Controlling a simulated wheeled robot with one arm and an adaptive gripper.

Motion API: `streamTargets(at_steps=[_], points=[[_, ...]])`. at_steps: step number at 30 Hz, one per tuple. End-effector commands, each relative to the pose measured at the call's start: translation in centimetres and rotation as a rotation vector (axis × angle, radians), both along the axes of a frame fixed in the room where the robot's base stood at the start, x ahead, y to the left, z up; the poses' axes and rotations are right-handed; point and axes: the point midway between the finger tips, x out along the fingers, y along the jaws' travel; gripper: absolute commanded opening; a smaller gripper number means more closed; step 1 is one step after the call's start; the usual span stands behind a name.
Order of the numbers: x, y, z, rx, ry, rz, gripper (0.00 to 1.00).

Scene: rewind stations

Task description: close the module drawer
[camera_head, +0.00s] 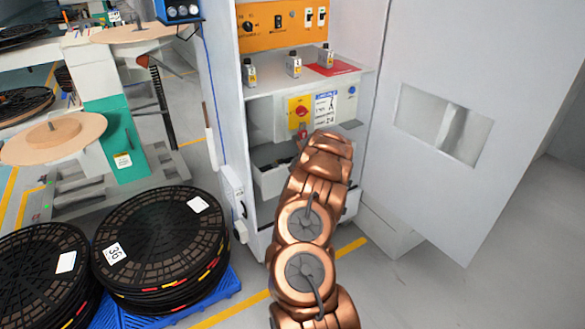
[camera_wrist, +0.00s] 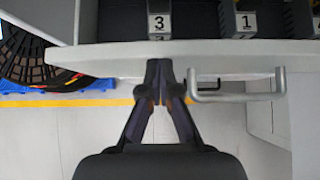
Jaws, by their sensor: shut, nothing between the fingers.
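The module drawer (camera_head: 270,183) is a grey-white drawer low in the cabinet, standing open, with dark contents inside; my arm hides much of it in the head view. In the wrist view, its front panel (camera_wrist: 100,60) runs across the picture, with modules labelled 3 (camera_wrist: 158,24) and 1 (camera_wrist: 246,22) behind it. Its bar handle (camera_wrist: 235,97) sticks out right of my gripper. My gripper (camera_wrist: 158,64) is shut and empty, its fingertips at the drawer front, left of the handle; I cannot tell whether they touch. The head view hides the gripper behind my arm.
The cabinet door (camera_head: 440,60) stands open at the right. Above the drawer are a shelf with several small padlock-like units and a panel with a red switch (camera_head: 302,112). Stacked black reels (camera_head: 160,235) on a blue pallet stand at the left. Floor shows at the front right.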

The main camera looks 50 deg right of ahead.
Motion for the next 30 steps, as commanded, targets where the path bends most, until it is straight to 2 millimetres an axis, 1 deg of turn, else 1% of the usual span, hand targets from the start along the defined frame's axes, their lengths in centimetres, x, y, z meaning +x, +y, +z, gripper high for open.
streamTargets(at_steps=[1,5,12,30], points=[[0.4,-0.2,0.4,-0.003,0.000,-0.001,0.00],[1.0,-0.5,0.0,0.001,0.003,-0.002,0.00],[1.8,-0.9,0.2,-0.001,-0.002,-0.004,0.00],[1.7,-0.8,0.0,0.002,-0.002,-0.005,0.00]])
